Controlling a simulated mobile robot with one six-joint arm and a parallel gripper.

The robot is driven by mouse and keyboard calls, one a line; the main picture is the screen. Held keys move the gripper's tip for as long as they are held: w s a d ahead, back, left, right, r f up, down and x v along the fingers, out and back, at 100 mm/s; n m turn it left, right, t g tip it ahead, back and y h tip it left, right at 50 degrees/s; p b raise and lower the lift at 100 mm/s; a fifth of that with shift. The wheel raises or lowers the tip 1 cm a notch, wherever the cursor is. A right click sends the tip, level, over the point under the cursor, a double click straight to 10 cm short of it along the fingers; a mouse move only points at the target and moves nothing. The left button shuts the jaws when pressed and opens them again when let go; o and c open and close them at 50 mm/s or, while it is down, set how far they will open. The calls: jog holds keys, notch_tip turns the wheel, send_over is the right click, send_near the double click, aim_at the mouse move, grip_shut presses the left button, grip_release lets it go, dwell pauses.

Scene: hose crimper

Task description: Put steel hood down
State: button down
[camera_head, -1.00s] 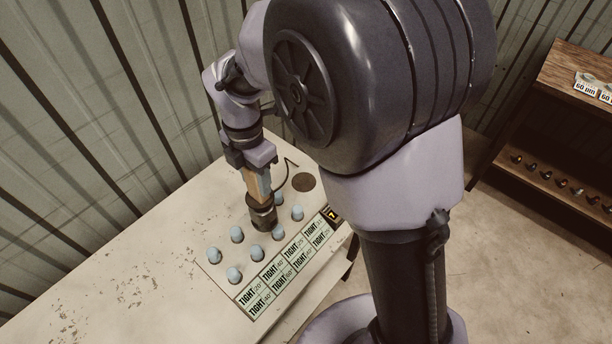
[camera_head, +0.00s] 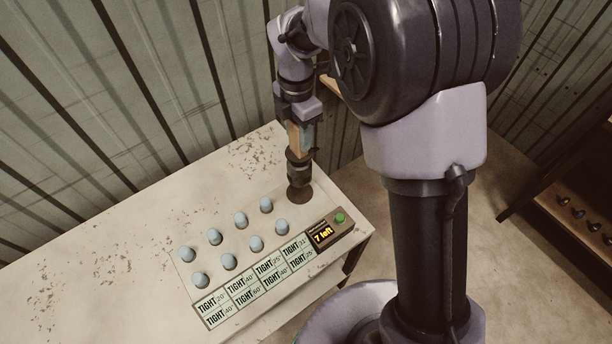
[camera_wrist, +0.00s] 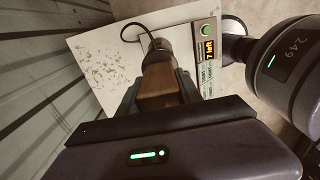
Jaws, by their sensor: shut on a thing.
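The steel hood (camera_head: 299,171) is a dark cylinder below a wooden handle block (camera_head: 293,138). My gripper (camera_head: 299,122) is shut on the wooden block and holds the hood roughly upright at the table's far right part. The hood's lower end is at the dark round spot (camera_head: 299,195) on the table and covers part of it; I cannot tell whether it rests there. In the wrist view the block (camera_wrist: 158,88) sits between my gripper's fingers, with the hood (camera_wrist: 157,47) beyond it and a dark cord (camera_wrist: 127,27) curving beside it.
Several pale blue domed pegs (camera_head: 228,261) stand on the table (camera_head: 110,255) left of the hood. Tight-labelled cards (camera_head: 257,281) lie in front of them. A display box (camera_head: 323,235) reads "7 left" beside a green button (camera_head: 340,218). The table's left side is clear.

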aim_at(298, 157)
notch_tip(298, 157, down, 8)
jog(key=shift+a+f+b, duration=0.1)
jog(key=shift+f+b, duration=0.1)
jog(key=shift+b, duration=1)
jog(key=shift+f, duration=0.15)
jog(key=c, duration=0.8)
grip_release()
